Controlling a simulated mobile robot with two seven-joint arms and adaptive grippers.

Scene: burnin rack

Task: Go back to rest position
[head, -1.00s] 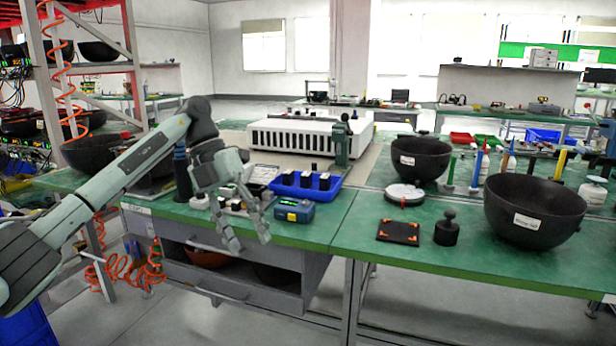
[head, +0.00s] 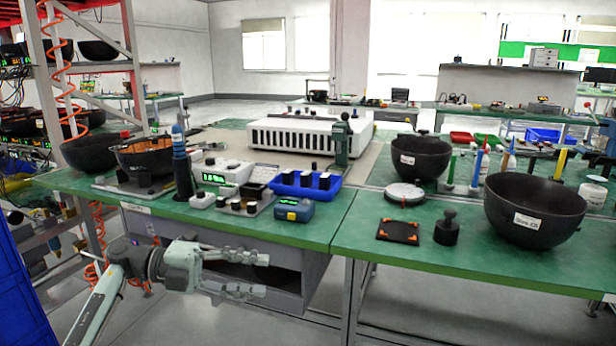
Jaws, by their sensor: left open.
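My left gripper (head: 262,275) is in the head view, low in front of the green workbench (head: 350,225), below the level of its top. Its fingers point right and are spread apart, with nothing between them. It hangs in front of the open drawer area (head: 285,268) under the bench and hides part of it. My right gripper does not show.
On the bench stand a blue tray (head: 305,188) with dark blocks, a blue meter (head: 294,210), a white slotted unit (head: 300,135) and black bowls (head: 535,209). A rack (head: 135,75) with orange coiled hoses is at left. Floor (head: 420,310) shows in front of the bench.

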